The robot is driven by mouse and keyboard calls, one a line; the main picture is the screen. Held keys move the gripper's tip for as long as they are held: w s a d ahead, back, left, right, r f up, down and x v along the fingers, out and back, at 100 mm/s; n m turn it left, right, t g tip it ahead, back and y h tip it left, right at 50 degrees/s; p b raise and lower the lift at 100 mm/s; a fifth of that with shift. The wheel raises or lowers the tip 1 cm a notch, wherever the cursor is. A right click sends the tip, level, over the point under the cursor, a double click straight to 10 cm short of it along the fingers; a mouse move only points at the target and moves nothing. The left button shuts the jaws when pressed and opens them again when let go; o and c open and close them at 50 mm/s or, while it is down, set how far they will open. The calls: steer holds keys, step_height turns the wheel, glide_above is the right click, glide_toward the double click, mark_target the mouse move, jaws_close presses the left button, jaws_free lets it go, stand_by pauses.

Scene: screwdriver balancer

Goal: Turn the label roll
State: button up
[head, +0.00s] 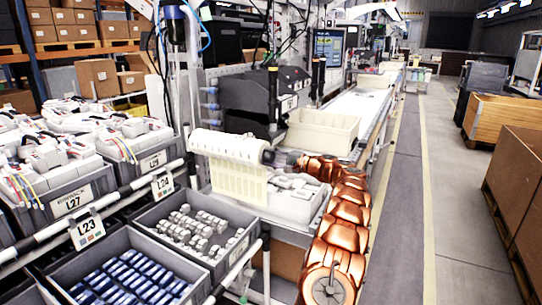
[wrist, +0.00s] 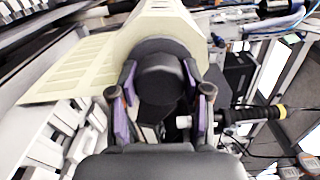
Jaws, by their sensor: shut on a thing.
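The label roll (head: 228,146) is a cream-white cylinder lying sideways at the left end of the workbench. A strip of pale labels (head: 238,184) hangs from its front. In the wrist view the roll (wrist: 160,24) is at the top, with the strip (wrist: 72,72) running off to the left. My gripper (head: 268,156) is at the right end of the roll. In the wrist view my gripper (wrist: 161,88) has its purple-padded fingers on both sides of a dark round knob (wrist: 160,72) at the roll's end, shut on it. The knob's far side is hidden.
A hanging screwdriver (head: 272,92) is behind the gripper; it lies close to the right finger in the wrist view (wrist: 250,114). A tray of white parts (head: 312,208) is below the arm. Grey bins (head: 190,265) fill the lower left. A cream bin (head: 322,132) stands behind.

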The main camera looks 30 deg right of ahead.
steer(key=shift+r+m+p, duration=0.1)
steer(key=shift+m+p, duration=0.3)
steer(key=shift+m, duration=0.4)
steer(key=o, duration=1.2)
steer(key=shift+c, duration=0.2)
steer(key=v, duration=1.2)
